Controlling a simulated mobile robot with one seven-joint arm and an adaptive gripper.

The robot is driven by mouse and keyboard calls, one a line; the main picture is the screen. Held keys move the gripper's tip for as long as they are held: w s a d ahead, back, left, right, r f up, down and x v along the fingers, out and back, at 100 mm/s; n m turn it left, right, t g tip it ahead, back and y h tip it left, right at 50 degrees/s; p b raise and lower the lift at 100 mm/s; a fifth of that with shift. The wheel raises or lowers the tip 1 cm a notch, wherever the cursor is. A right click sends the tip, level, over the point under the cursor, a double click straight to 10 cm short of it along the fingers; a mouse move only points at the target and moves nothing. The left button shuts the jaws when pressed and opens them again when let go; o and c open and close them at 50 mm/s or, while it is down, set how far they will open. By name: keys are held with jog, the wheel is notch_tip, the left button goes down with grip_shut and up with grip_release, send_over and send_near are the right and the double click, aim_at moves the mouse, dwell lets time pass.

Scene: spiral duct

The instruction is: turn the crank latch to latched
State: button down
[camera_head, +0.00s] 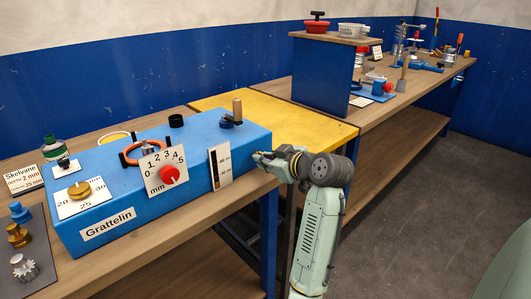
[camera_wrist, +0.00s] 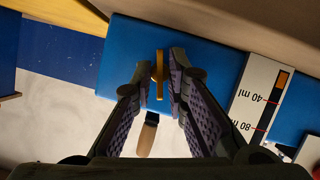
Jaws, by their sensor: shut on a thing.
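My gripper (camera_head: 262,157) is at the right end of the front face of the blue Grattelin box (camera_head: 140,190). In the wrist view my gripper (camera_wrist: 158,72) has its two fingers close on either side of a narrow brass-coloured bar (camera_wrist: 159,85) and is shut on it. This bar appears to be the crank latch; the fingers cover part of it, and my gripper hides it in the head view. Its latched or unlatched position cannot be told.
Beside my gripper is the white ml gauge (camera_head: 220,166), also in the wrist view (camera_wrist: 262,100). A wooden-handled post (camera_head: 237,110) stands on the box top, its handle showing below the fingers (camera_wrist: 148,135).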

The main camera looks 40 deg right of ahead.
jog(key=shift+m+y+p, duration=0.6)
jog(key=shift+m+p, duration=0.05)
jog(key=shift+m, duration=0.15)
jog(key=shift+f, duration=0.1)
jog(key=c, duration=1.8)
grip_release()
jog(key=shift+s, duration=0.1)
jog(key=v, duration=1.1)
jog(key=shift+s+r, duration=0.3)
jog(key=shift+s, duration=0.05)
jog(key=shift+d, duration=0.1)
